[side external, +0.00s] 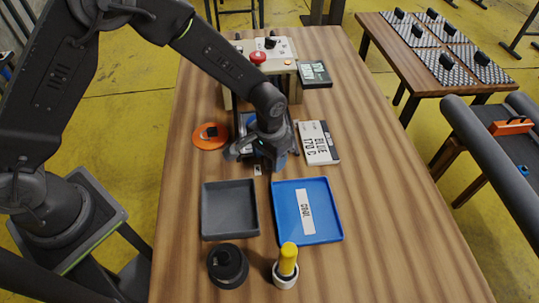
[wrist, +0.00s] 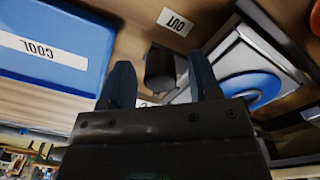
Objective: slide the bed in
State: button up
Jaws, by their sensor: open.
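The bed (wrist: 238,56) shows in the wrist view as a pale metal-edged plate with a blue round piece (wrist: 250,84) on it. A dark upright cylinder, seemingly the bed's handle (wrist: 160,68), stands at its near side. My gripper (wrist: 163,77) is open, with one finger on each side of the handle in the picture; I cannot tell whether they touch it. In the side external view my gripper (side external: 262,158) is low in front of the press (side external: 262,77), and my wrist hides most of the bed. A label reading OUT (wrist: 175,21) lies near the handle.
A grey tray (side external: 206,233) and a blue COOL tray (side external: 333,233) lie in front. A black round piece (side external: 228,266) and a yellow-handled tool (side external: 288,258) stand nearer. The table's right side is clear.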

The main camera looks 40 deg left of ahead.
grip_shut()
dwell(0.6)
